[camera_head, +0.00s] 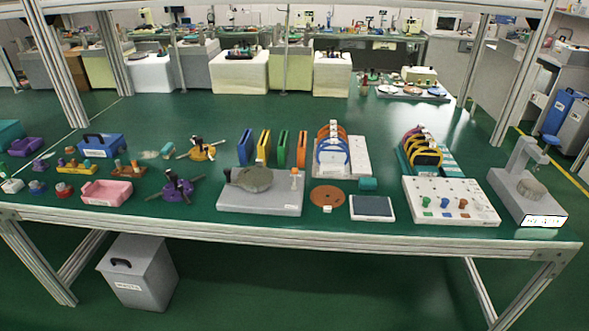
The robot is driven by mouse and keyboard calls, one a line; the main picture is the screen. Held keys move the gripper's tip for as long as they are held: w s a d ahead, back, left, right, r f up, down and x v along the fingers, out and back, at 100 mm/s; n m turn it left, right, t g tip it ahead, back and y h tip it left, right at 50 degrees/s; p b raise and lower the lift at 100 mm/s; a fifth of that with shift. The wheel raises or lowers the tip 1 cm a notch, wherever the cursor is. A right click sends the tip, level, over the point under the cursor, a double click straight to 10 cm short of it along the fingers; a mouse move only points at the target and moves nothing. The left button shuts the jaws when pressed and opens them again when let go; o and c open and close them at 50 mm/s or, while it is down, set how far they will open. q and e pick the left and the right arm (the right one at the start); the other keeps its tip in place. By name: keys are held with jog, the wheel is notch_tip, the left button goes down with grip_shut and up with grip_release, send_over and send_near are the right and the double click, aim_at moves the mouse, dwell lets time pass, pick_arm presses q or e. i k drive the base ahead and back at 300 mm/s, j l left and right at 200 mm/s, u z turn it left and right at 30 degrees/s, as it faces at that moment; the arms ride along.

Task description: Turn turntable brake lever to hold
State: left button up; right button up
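A turntable unit stands near the front middle of the green workbench. It has a flat grey base (262,206) and a round olive-grey disc (251,178) on top. A small upright part with an orange tip (295,178) stands at the base's right end; it could be the brake lever, but it is too small to be sure. A dark piece shows at the disc's left edge. Any hold marking is too small to read. Neither of my grippers is in view.
A purple clamp-like tool (177,187) lies left of the base. Coloured upright plates (264,147) stand behind it. A brown disc (327,196) and a dark pad (372,208) lie to the right. Under the bench is a grey bin (140,275).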

aim_at(294, 171)
jog(key=i+l, duration=0.1)
jog(key=i, duration=0.3)
jog(key=i+l, duration=0.15)
jog(key=i, duration=0.2)
jog(key=i+l, duration=0.1)
jog(key=i, duration=0.3)
jog(key=u, duration=0.05)
